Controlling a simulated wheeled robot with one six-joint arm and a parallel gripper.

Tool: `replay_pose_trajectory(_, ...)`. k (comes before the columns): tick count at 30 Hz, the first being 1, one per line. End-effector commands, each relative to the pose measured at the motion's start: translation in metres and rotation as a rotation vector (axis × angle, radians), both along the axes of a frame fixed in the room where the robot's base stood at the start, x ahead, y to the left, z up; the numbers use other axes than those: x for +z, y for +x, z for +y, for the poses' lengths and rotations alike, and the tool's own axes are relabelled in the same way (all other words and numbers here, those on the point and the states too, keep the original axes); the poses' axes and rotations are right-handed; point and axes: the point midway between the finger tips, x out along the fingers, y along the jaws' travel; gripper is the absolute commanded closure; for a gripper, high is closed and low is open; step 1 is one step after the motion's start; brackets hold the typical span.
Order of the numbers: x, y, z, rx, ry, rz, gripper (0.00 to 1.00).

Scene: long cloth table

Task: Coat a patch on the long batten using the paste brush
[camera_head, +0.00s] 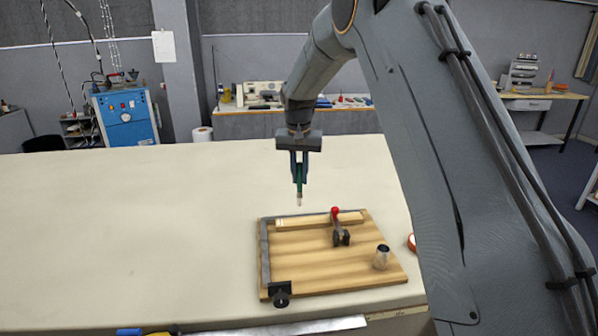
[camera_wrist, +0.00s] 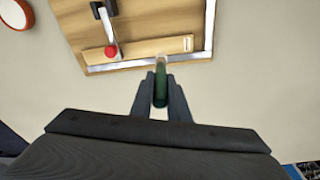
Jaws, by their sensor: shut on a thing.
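My gripper (camera_head: 299,172) is shut on the paste brush (camera_head: 299,188), which has a green handle and a pale tip pointing down. The brush also shows between the fingers in the wrist view (camera_wrist: 160,88). The brush tip is in the air above the back edge of a wooden board, apart from the batten. The long batten (camera_head: 300,222) is a pale strip lying along the back of the board, with a lighter marked patch near its left end. A clamp with a red knob (camera_head: 336,211) stands at the batten; the batten also shows in the wrist view (camera_wrist: 150,48).
The wooden board (camera_head: 320,265) has metal strips along its left and back edges. The table's left (camera_head: 120,230) is clear.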

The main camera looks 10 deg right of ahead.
Motion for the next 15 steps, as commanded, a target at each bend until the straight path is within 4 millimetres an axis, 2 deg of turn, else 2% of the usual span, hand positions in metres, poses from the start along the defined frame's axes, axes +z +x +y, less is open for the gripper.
replay_pose_trajectory(15, -0.049, 0.0, 0.004, 0.005, 0.0, 0.001, 1.0)
